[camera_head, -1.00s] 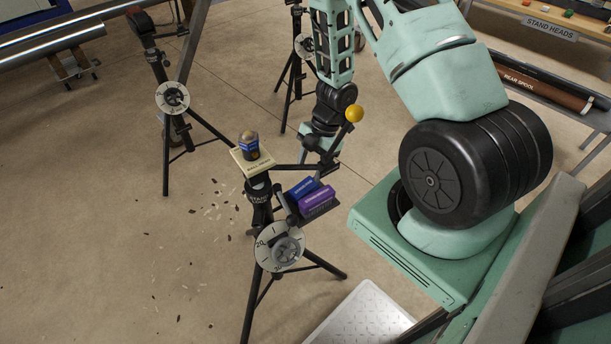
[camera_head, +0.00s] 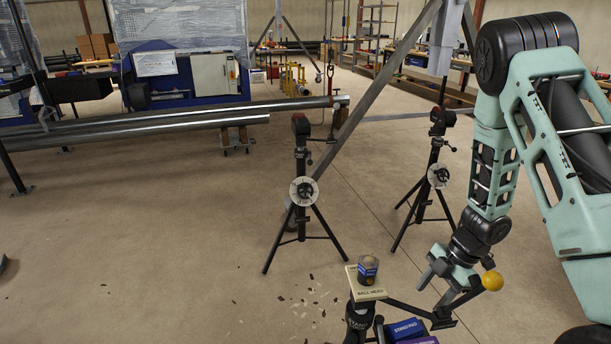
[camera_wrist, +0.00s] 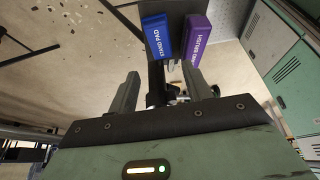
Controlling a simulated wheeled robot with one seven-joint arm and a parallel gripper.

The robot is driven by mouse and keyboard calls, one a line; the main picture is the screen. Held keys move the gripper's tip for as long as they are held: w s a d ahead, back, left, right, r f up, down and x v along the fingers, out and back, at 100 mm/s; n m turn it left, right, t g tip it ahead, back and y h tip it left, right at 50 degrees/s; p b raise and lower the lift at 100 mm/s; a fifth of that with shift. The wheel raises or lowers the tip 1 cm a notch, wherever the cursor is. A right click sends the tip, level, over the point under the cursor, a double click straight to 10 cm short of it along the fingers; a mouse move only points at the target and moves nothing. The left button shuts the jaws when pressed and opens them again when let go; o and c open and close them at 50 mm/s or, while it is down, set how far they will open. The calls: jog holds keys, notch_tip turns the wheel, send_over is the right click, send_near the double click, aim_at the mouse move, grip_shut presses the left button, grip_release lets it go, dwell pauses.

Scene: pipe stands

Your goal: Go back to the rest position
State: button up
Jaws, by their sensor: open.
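My gripper (camera_head: 430,272) hangs low at the right in the head view, beside the near pipe stand (camera_head: 360,318). In the wrist view its two fingers (camera_wrist: 160,82) are apart, with nothing held between them. A blue pad box (camera_wrist: 156,40) and a purple brush box (camera_wrist: 197,40) lie side by side on the stand's dark tray (camera_wrist: 177,12), beyond the fingertips. In the head view the blue box (camera_head: 405,328) shows at the bottom edge. A small dark jar with a blue label (camera_head: 368,268) stands on the stand's pale top plate (camera_head: 366,290).
A yellow knob (camera_head: 492,281) on a dark lever is close to my gripper's right. Two more pipe stands (camera_head: 303,190) (camera_head: 438,175) stand behind. Long steel pipes (camera_head: 180,122) lie at the back left. The floor at left is mostly clear, with scattered flakes (camera_head: 310,300).

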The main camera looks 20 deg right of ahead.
jog(key=w+a+r+m+t+h+p, duration=0.1)
jog(key=w+a+r+m+t+h, duration=0.2)
jog(key=a+r, duration=0.45)
jog(key=w+a+r+m+t+h+p, duration=0.1)
jog(key=w+a+r+m+p, duration=0.1)
jog(key=w+a+r, duration=0.45)
jog(key=s+a+r+m+g, duration=0.1)
jog(key=s+a+r, duration=0.3)
jog(key=s, duration=0.4)
jog(key=s+a+r+m+g+p, duration=0.1)
jog(key=s+a+r+m, duration=0.1)
jog(key=s+a+r, duration=0.3)
jog(key=s+a+r+m+g+p, duration=0.1)
jog(key=s+a+r, duration=0.4)
jog(key=s, duration=0.7)
jog(key=shift+s+a+r+m+g, duration=0.15)
jog(key=shift+s+r+m+g, duration=0.1)
jog(key=shift+r+m+g, duration=0.45)
jog(key=shift+o, duration=0.3)
jog(key=shift+f, duration=0.1)
